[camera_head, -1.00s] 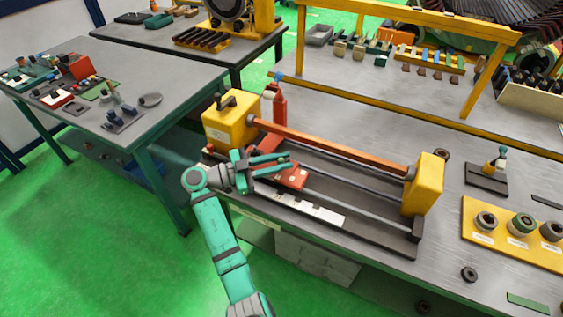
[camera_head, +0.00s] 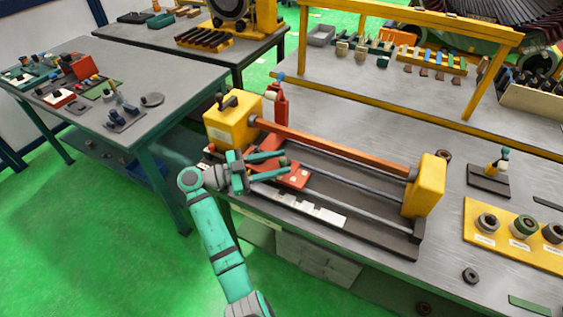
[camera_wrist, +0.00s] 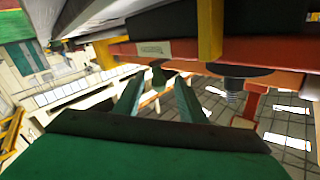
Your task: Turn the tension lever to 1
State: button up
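My gripper (camera_head: 284,163) is over the red carriage (camera_head: 292,180) of the winding machine, with its teal fingers spread apart and empty. A small dark knob (camera_head: 284,161) shows between the fingertips; it may be the end of the tension lever. In the wrist view, a dark, rounded lever-like piece (camera_wrist: 159,76) hangs below an orange-red part, beyond and between the open fingers (camera_wrist: 158,92). No contact with it is visible. I cannot read any setting number or tell where the lever points.
The winding machine has a yellow headstock (camera_head: 232,120), a yellow end block (camera_head: 424,185) and a long red-brown bar (camera_head: 330,145) above the carriage. A red bottle (camera_head: 281,103) stands behind it. A white strip (camera_head: 312,212) lies along the front. A yellow spool board (camera_head: 500,235) is at right.

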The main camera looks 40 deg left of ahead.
jog(key=v, duration=0.9)
jog(key=shift+s+a, duration=0.15)
